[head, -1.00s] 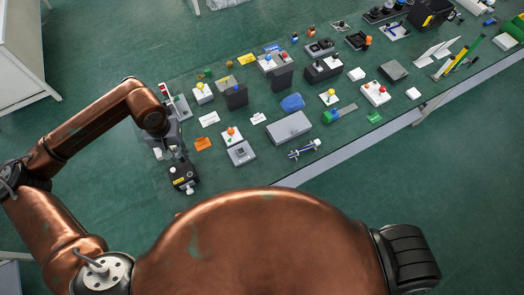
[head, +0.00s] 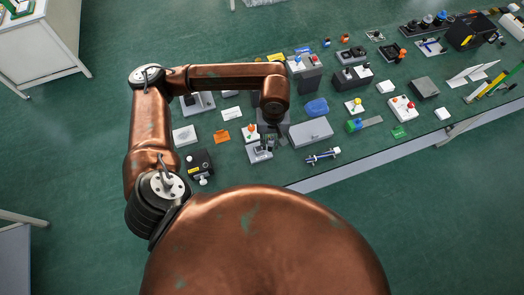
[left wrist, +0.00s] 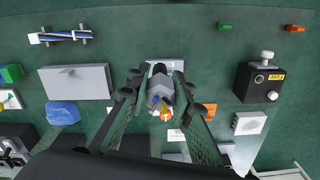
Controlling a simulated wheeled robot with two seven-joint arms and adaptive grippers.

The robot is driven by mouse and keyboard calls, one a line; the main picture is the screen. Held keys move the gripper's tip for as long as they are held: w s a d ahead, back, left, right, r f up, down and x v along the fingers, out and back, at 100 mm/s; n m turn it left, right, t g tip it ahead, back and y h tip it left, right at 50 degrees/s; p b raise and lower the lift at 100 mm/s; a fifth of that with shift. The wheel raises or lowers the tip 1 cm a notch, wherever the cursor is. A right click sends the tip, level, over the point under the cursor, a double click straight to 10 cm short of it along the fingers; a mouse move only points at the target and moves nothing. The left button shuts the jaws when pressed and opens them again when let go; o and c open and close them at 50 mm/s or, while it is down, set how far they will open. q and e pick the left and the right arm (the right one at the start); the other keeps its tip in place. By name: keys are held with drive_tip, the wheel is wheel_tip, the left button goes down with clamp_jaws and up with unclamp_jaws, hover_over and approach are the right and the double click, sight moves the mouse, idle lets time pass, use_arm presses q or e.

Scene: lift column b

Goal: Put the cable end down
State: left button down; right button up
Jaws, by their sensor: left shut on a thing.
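My left gripper (left wrist: 160,98) is shut on a small grey-and-black piece (left wrist: 158,86), which I take to be the cable end, in the left wrist view. It sits between the two dark fingers. In the head view my left gripper (head: 270,140) hangs from the arm over the near left part of the table, beside a small grey box (head: 259,153). The fingers and the held piece are too small and dark to make out there. I cannot tell whether the held piece touches anything below. My right gripper is not in view.
A grey flat case (head: 310,132) and a blue lump (head: 316,106) lie right of the gripper. A black box with a yellow label (head: 200,165) and a white square block (head: 185,135) stand left. A blue-and-white rod piece (head: 322,156) lies near the front edge. Bare green surface shows between them.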

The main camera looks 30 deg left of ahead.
use_arm(q)
drive_tip(key=s+d+f+n+b, duration=0.1)
drive_tip(key=s+d+f+n, duration=0.2)
drive_tip(key=n, duration=0.9)
hover_over(259, 151)
drive_tip(key=f, duration=1)
drive_tip(key=shift+s+d+f+p, duration=0.2)
drive_tip(key=shift+f+p, duration=0.1)
drive_tip(key=shift+p, duration=0.05)
drive_tip(key=shift+a+f, duration=0.1)
drive_tip(key=shift+f, duration=0.1)
drive_tip(key=f, duration=0.3)
drive_tip(key=shift+w+a+f+p, duration=0.2)
drive_tip(key=shift+f+p, duration=0.1)
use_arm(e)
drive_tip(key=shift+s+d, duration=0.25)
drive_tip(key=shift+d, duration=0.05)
use_arm(q)
drive_tip(key=shift+f, duration=0.1)
